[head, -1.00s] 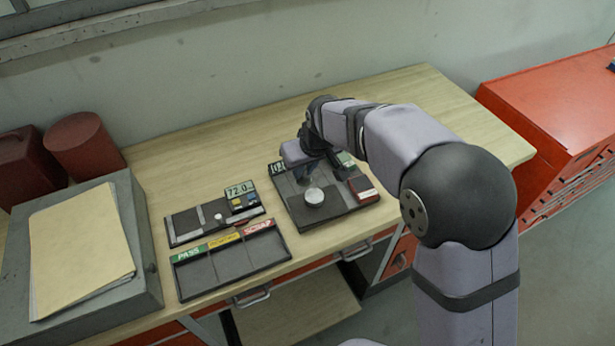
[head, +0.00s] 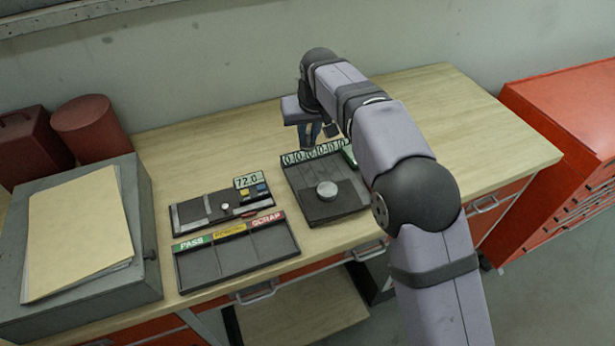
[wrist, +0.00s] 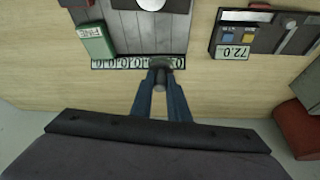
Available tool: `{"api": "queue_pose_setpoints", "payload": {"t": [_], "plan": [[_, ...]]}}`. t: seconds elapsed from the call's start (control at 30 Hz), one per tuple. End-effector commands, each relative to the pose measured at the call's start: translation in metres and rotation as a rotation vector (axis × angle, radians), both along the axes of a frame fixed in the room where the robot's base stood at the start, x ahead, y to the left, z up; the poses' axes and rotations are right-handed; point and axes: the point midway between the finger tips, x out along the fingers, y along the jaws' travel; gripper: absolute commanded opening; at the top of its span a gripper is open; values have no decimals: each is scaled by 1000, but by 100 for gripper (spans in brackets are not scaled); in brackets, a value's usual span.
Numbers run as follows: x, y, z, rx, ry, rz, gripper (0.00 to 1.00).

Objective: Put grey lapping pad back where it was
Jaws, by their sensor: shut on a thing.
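My gripper (head: 309,143) is at the back edge of the dark tray (head: 350,199), above or just behind its numbered strip (head: 314,153). In the wrist view my gripper (wrist: 160,88) is shut on a small grey thing (wrist: 160,72), which I take for the grey lapping pad. It overlaps the right end of the numbered strip (wrist: 125,63); whether it touches the strip I cannot tell. A green pad (wrist: 97,41) lies at the tray's corner, and a red pad (wrist: 76,3) lies beyond it. My arm hides the red pad in the head view.
A round metal disc (head: 327,189) sits in the tray. To its left are a gauge with a 72.0 display (head: 247,180) and an empty PASS/SCRAP tray (head: 238,256). A grey box with a folder (head: 80,240) is at far left. Bare wood lies behind the tray.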

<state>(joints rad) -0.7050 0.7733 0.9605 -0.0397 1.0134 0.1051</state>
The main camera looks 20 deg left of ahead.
Motion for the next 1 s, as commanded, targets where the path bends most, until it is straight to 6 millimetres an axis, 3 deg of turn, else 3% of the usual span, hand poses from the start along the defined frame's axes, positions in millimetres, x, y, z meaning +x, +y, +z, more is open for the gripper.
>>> {"api": "queue_pose_setpoints", "payload": {"t": [0.37, 0.8, 1.0], "plan": [[6, 3, -2, 0, -2, -25, 0], [5, 3, -57, -1, -1, -25, 0], [6, 3, -63, 0, -3, -25, 0]]}}
